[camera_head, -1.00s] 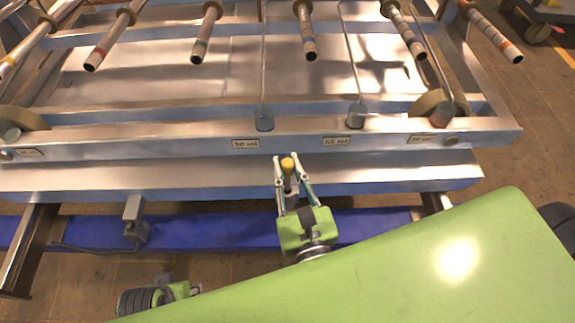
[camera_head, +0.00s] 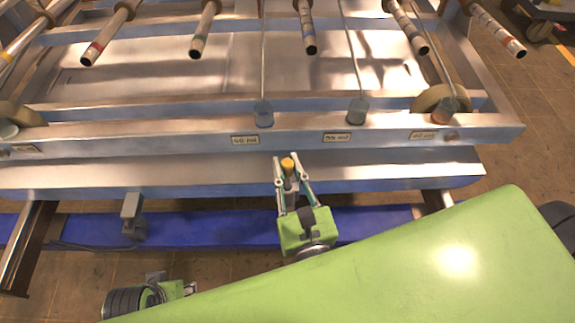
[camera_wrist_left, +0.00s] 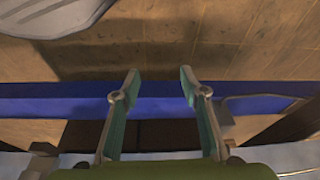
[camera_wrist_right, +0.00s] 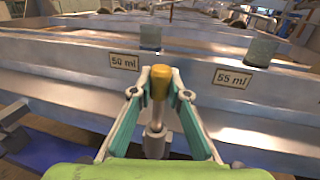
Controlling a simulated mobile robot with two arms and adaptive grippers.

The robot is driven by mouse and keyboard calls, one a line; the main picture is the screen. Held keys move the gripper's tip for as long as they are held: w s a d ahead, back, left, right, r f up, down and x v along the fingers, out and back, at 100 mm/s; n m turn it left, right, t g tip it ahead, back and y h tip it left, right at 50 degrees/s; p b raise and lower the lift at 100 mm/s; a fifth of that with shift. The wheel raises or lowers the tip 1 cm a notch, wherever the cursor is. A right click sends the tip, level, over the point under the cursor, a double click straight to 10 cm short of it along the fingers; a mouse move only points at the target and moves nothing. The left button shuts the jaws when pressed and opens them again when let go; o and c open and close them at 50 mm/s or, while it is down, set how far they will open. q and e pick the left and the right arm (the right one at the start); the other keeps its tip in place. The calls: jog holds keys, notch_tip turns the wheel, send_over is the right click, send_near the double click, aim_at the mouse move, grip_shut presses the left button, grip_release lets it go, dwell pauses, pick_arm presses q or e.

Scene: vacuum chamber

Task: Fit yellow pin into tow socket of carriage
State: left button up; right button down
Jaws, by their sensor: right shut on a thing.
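The pin (camera_wrist_right: 160,82) has a yellow top and a grey metal lower part. It stands upright between the fingers of my right gripper (camera_head: 289,170), which is shut on it. The yellow top also shows in the head view. The metal carriage (camera_head: 400,131) lies just beyond, with its front beams facing me. I cannot make out the tow socket for certain. My left gripper (camera_wrist_left: 151,80) is open and empty over the floor in the left wrist view. In the head view only part of my left arm shows at the bottom left.
Labels such as "50 ml" (camera_wrist_right: 123,62) and "55 ml" (camera_wrist_right: 232,79) sit on the carriage beam below grey cylindrical weights (camera_head: 357,111). Several rods with coloured bands (camera_head: 306,30) hang above. A blue beam (camera_head: 190,231) runs low in front. A grey bracket (camera_head: 131,210) stands at left.

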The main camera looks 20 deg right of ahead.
aim_at(288, 180)
jog(key=shift+f+b, duration=0.3)
jog(key=shift+f, duration=0.2)
jog(key=shift+f+b, duration=0.8)
jog(key=shift+f, duration=0.45)
pick_arm(q)
jog(key=shift+t, duration=0.3)
jog(key=v, duration=0.5)
jog(key=shift+w+a+r, duration=0.15)
jog(key=shift+w+r, duration=0.1)
jog(key=shift+r, duration=0.05)
jog(key=shift+r, duration=0.25)
pick_arm(e)
jog(key=shift+p, duration=0.45)
pick_arm(q)
jog(key=shift+f, duration=0.25)
jog(key=shift+w, duration=0.25)
